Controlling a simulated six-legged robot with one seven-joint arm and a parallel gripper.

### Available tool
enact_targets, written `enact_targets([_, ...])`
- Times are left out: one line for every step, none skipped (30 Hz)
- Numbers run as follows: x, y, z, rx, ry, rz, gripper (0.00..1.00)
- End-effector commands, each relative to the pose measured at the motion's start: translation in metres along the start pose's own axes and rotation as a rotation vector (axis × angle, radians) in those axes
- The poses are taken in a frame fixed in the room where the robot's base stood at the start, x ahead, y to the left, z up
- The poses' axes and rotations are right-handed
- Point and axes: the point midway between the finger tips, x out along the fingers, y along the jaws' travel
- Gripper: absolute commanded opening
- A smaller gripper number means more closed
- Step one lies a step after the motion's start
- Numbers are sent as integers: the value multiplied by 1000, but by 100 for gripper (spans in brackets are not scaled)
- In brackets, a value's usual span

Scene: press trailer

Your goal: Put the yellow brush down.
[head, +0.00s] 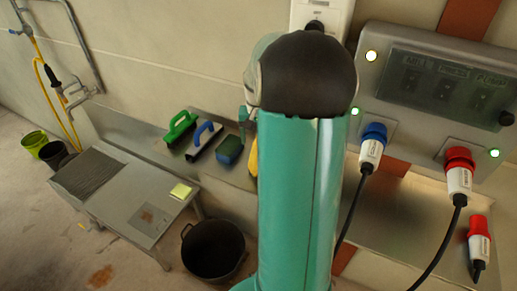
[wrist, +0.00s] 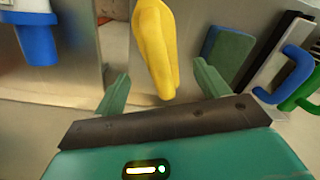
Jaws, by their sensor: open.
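The yellow brush (wrist: 156,45) is in the wrist view, its near end between my gripper's (wrist: 160,72) two green fingers. The fingers are spread, with a visible gap on each side of the brush, so they do not clamp it. In the head view only a sliver of the yellow brush (head: 253,158) shows, at the right end of the row on the metal shelf (head: 125,128). My arm hides the rest of it and my gripper there. I cannot tell whether the whole brush rests on the shelf.
Beside the brush are a blue-green sponge-like block (head: 229,150), a blue-handled brush (head: 204,140) and a green-handled brush (head: 181,128). A blue plug (head: 373,145) and a red plug (head: 459,172) sit in the panel at right. A black bucket (head: 212,250) stands below.

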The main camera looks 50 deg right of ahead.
Motion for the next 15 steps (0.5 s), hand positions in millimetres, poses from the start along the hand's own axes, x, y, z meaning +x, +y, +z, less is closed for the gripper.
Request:
enact_targets([-12, 0, -1, 0, 5, -1, 74])
enact_targets([-18, 0, -1, 1, 4, -1, 74])
enact_targets([-25, 0, 0, 1, 4, -1, 74])
enact_targets([-30, 0, 0, 1, 3, 0, 74])
enact_targets([-34, 0, -1, 1, 3, 0, 74])
enact_targets([-39, 0, -1, 1, 3, 0, 74])
enact_targets([-42, 0, 0, 1, 1, 0, 74])
enact_targets([-45, 0, 0, 0, 1, 0, 74])
enact_targets([-47, 0, 0, 0, 1, 0, 74])
enact_targets([-49, 0, 0, 0, 1, 0, 74])
enact_targets([-50, 0, 0, 0, 1, 0, 74])
enact_targets([-51, 0, 0, 0, 0, 0, 74])
enact_targets([-51, 0, 0, 0, 0, 0, 74])
enact_targets([-51, 0, 0, 0, 0, 0, 74])
enact_targets([-52, -2, 1, -4, 2, 0, 74])
